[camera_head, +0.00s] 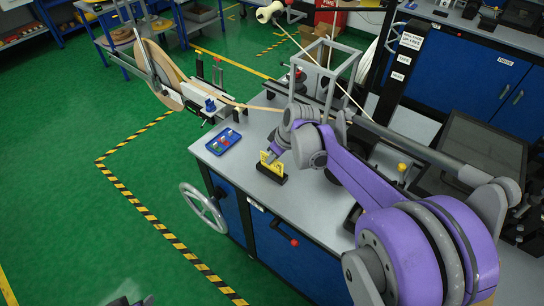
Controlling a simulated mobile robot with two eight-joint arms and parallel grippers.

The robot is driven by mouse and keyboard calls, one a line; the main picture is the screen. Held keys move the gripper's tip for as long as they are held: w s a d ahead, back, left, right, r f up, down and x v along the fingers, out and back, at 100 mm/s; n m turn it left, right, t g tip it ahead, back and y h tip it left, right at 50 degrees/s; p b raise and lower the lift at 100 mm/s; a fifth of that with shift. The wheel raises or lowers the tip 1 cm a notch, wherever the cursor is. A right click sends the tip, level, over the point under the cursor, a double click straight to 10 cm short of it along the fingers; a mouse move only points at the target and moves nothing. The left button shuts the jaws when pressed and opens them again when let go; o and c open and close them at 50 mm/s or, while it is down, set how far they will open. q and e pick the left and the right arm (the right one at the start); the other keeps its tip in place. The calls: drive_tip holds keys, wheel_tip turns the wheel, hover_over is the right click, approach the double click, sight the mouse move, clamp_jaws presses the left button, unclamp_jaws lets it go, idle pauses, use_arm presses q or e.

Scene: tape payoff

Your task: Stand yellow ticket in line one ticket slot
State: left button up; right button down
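A yellow ticket (277,168) stands roughly upright at a small black slot block (270,176) on the grey bench top. More yellow shows just left of it, and I cannot tell whether this is the same ticket or another one. My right gripper (273,156) comes down from the upper right, with its tip right at the yellow pieces. Its fingers are small and partly hidden, so I cannot tell whether they are shut on the ticket. How deep the ticket sits in the block is also unclear. My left gripper is not clearly in view.
A blue tray (222,141) with small coloured pieces lies left of the block on the bench (248,183). A grey frame (327,70) stands behind my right arm. A handwheel (203,209) and a red-ended handle (284,232) stick out from the bench front. Green floor is clear at left.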

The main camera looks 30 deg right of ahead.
drive_tip(key=c, duration=1)
unclamp_jaws()
drive_tip(key=v, duration=1)
drive_tip(key=shift+s+r+p, duration=0.1)
drive_tip(key=shift+r+p, duration=0.3)
drive_tip(key=s+a+f+m, duration=0.1)
drive_tip(key=s+a+f, duration=0.2)
drive_tip(key=s+a, duration=0.1)
drive_tip(key=s+a+f+m+h, duration=0.1)
drive_tip(key=s+a+f+m, duration=0.1)
drive_tip(key=s+a+f, duration=0.2)
drive_tip(key=s+a+f+m+t, duration=0.1)
drive_tip(key=s+a+f, duration=0.2)
drive_tip(key=s, duration=0.6)
drive_tip(key=shift+a+f+h, duration=0.15)
drive_tip(key=shift+a+h, duration=0.25)
